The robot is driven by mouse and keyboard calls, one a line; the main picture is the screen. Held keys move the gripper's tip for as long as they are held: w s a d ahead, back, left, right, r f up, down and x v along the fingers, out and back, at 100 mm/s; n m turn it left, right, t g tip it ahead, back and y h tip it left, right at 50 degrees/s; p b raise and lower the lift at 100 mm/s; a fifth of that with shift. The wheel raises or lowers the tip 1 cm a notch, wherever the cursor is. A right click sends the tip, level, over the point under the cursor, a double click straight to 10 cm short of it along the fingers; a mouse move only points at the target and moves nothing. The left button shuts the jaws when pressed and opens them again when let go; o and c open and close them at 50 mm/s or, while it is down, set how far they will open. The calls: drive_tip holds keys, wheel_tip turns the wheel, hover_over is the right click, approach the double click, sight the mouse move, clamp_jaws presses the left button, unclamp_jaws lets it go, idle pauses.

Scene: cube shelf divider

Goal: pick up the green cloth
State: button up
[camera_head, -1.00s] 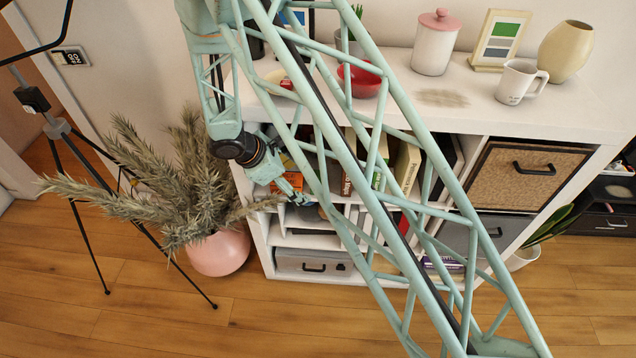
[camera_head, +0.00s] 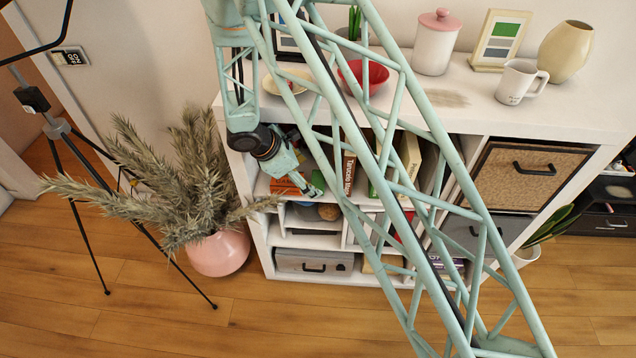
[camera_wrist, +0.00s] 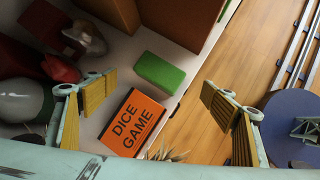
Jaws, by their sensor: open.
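The green cloth (camera_wrist: 160,73) shows in the wrist view as a small, thick, bright green rectangle. It lies on a white shelf board near the board's front edge. I cannot pick it out in the head view. My gripper (camera_wrist: 158,88) is open and empty, with its yellow-padded fingers to the left and right of the cloth in the picture. I see no contact with it. In the head view my gripper (camera_head: 310,183) is at the front of the upper left shelf compartment.
An orange "DICE GAME" box (camera_wrist: 132,122) lies just below the cloth in the wrist view. Red and pale objects crowd the left there. The white shelf unit (camera_head: 262,232) holds books and drawers. A pink pot (camera_head: 219,253) with dry grass stands left of it.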

sight(317, 180)
drive_tip(key=shift+w+d, duration=0.15)
drive_tip(key=shift+d, duration=0.15)
drive_tip(key=shift+x, duration=2.55)
drive_tip(key=shift+c, duration=0.8)
drive_tip(key=c, duration=0.7)
drive_tip(key=shift+o, duration=0.2)
